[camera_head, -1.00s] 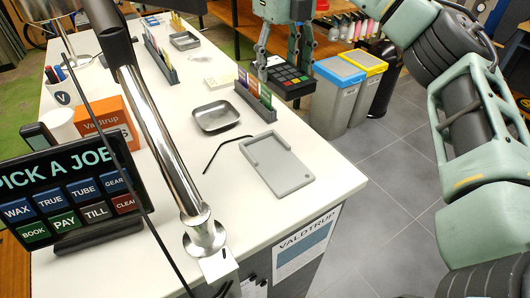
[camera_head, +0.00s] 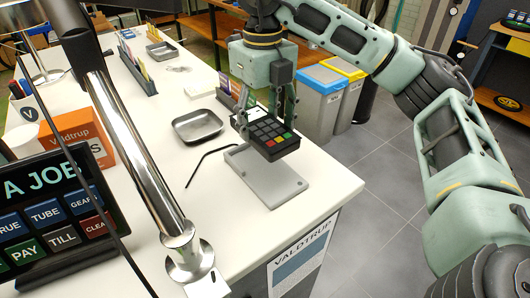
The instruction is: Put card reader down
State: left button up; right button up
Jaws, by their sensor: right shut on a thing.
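My right gripper (camera_head: 264,122) is shut on the card reader (camera_head: 271,138), a black block with grey keys and a few coloured ones. The gripper points down and holds the reader by its far part. The reader is over the far part of the grey cradle (camera_head: 284,191), a flat tray on the white counter, and hides that part. I cannot tell whether the reader touches the cradle. My left gripper is not in view.
A dark metal dish (camera_head: 198,126) sits left of the cradle, with a black cable (camera_head: 207,158) between. A chrome pole (camera_head: 135,140) rises in front. A "PICK A JOB" screen (camera_head: 50,215) and an orange box (camera_head: 83,135) stand at left. The counter's right corner is bare.

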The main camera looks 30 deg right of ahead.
aim_at(265, 137)
jog(key=s+f, duration=0.1)
jog(key=s+a+f+p, duration=0.1)
jog(key=s, duration=0.1)
jog(key=shift+a+f, duration=0.1)
jog(key=shift+a, duration=0.1)
notch_tip(265, 137, down, 3)
jog(key=shift+f+p, duration=0.15)
jog(key=shift+p, duration=0.55)
jog(key=shift+f, duration=0.3)
jog(key=shift+f, duration=0.2)
jog(key=o, duration=1.3)
jog(key=shift+r, duration=0.1)
jog(key=shift+r, duration=0.1)
